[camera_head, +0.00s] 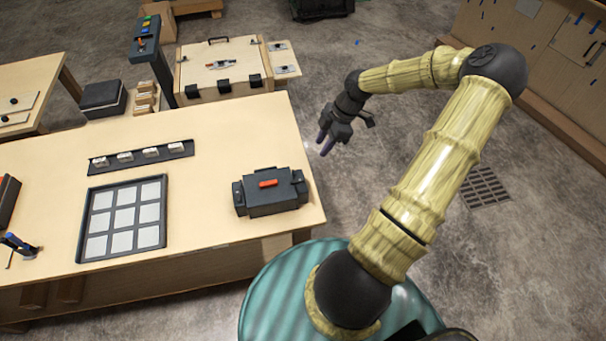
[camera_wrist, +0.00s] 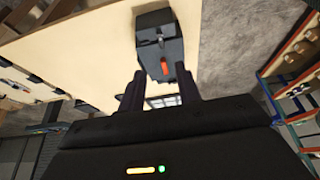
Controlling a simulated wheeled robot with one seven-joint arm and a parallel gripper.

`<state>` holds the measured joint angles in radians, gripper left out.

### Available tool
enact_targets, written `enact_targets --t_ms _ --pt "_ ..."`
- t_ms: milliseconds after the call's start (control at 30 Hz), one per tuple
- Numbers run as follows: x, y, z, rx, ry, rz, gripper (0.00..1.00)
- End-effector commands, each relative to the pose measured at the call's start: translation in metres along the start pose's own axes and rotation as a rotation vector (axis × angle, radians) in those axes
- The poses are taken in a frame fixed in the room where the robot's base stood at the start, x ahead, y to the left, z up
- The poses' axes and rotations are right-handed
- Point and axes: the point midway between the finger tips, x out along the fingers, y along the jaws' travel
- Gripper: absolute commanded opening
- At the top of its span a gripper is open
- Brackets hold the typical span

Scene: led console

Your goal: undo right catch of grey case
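The grey case (camera_head: 270,205) stands on the right end of the wooden table, with a red-orange handle (camera_head: 268,183) on its lid. Its right catch (camera_head: 301,186) shows as a dark block on the right side; I cannot tell its exact position. A similar block, the left catch (camera_head: 238,198), is on the left side. My gripper (camera_head: 325,143) is in the air past the table's right edge, above and right of the case in the head view. In the wrist view my gripper (camera_wrist: 160,85) has its fingers apart, with nothing between them, and the case (camera_wrist: 158,38) lies beyond the tips.
A dark tray of pale squares (camera_head: 79,225) lies left of the case, with a strip of small white blocks (camera_head: 141,154) behind it. A wooden box with black latches (camera_head: 218,70) and a dark post (camera_head: 160,72) stand at the back. The tabletop around the case is clear.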

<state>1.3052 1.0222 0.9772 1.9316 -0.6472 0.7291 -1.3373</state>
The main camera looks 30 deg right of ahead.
Motion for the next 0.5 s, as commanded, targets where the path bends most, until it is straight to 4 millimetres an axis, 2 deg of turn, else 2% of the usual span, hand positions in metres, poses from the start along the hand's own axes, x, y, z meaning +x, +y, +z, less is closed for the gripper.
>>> enact_targets --t_ms 500 --pt "0.088 -0.001 -0.003 -0.002 0.003 -0.003 0.34"
